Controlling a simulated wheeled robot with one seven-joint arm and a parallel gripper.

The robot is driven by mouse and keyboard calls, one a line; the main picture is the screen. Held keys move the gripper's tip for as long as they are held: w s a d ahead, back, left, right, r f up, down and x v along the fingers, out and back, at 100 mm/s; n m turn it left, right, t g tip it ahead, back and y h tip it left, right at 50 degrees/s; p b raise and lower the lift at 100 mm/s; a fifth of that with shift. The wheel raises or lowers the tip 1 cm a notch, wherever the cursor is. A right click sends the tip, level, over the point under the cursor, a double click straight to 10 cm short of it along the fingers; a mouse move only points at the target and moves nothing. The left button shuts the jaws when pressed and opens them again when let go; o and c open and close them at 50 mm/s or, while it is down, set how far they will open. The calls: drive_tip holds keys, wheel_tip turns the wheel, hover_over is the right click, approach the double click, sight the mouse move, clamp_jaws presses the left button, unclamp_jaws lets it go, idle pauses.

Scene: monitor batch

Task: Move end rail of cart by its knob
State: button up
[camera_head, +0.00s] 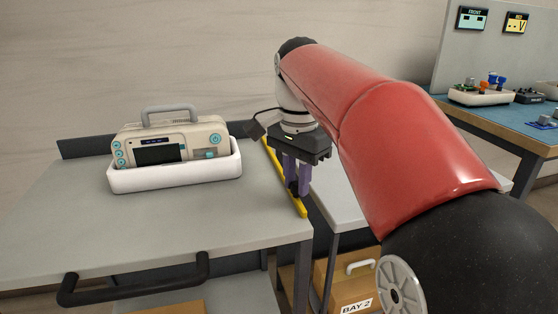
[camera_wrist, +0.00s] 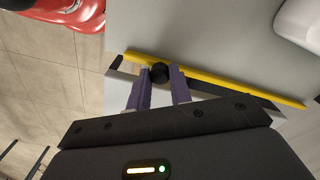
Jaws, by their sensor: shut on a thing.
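The cart (camera_head: 60,222) has a grey top with a yellow end rail (camera_head: 297,203) along its right edge. The rail also shows in the wrist view (camera_wrist: 230,83), running across the top's edge. A round black knob (camera_wrist: 159,72) stands on the rail. My gripper (camera_head: 297,190) points down at the rail, and its two purple fingers sit on either side of the knob. In the wrist view the gripper (camera_wrist: 162,80) is shut on the knob. In the head view the fingers largely hide the knob.
A monitor (camera_head: 158,150) sits in a white tray (camera_head: 175,179) on the cart. A black handle (camera_head: 135,287) is at the cart's front. Another grey table (camera_head: 340,205) stands right of the rail, with a BAY 2 box (camera_head: 345,285) below. A blue-topped bench (camera_head: 520,125) is at far right.

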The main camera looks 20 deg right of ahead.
drive_tip(key=shift+f, duration=0.55)
drive_tip(key=shift+f+b, duration=0.45)
drive_tip(key=o, duration=1)
